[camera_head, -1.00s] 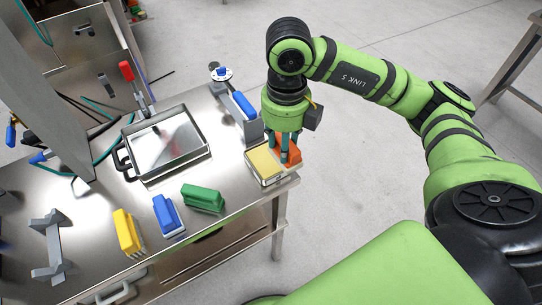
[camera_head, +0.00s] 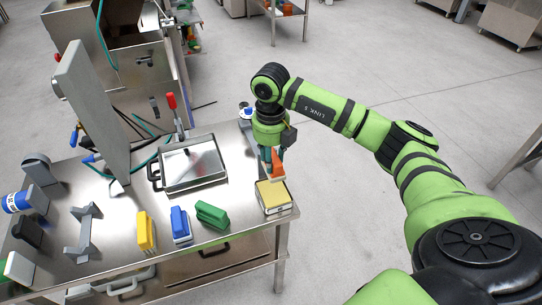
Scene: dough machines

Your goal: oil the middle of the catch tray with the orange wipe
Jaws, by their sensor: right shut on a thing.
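The orange wipe (camera_head: 278,167) is held in my right gripper (camera_head: 271,156), which is shut on it. The wipe is just above or at the far edge of a yellow-topped box (camera_head: 273,195) near the table's right corner; I cannot tell whether they touch. The catch tray (camera_head: 194,181) is a shallow metal pan with dark handles, lying left of the gripper on the steel table. My left gripper is not in view.
Yellow (camera_head: 146,231), blue (camera_head: 180,224) and green (camera_head: 211,214) brushes or wipes stand along the table (camera_head: 240,225) in front of the tray. A red-handled lever (camera_head: 173,108) rises behind the tray. A tall grey panel (camera_head: 92,108) stands at left.

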